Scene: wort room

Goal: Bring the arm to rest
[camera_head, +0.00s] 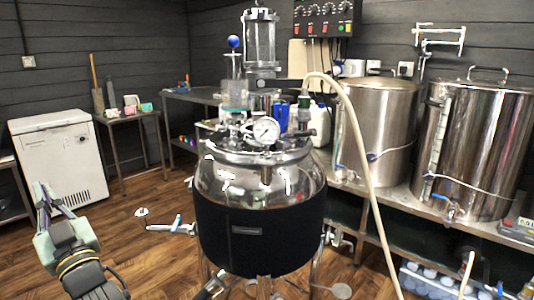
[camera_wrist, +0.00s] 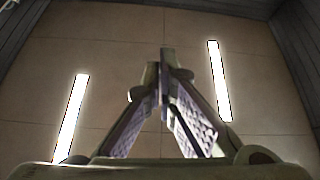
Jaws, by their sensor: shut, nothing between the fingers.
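My gripper (camera_head: 54,196) shows at the lower left of the head view, raised in the air with its fingers pointing up. In the wrist view my gripper (camera_wrist: 164,65) has its two fingers meeting at the tips, with nothing between them. It touches nothing that I can see.
A steel kettle with a black jacket (camera_head: 262,232) and a pressure gauge (camera_head: 266,130) stands at centre, right of my arm. A white chest freezer (camera_head: 62,158) stands behind my gripper. Steel tanks (camera_head: 480,150) stand at right.

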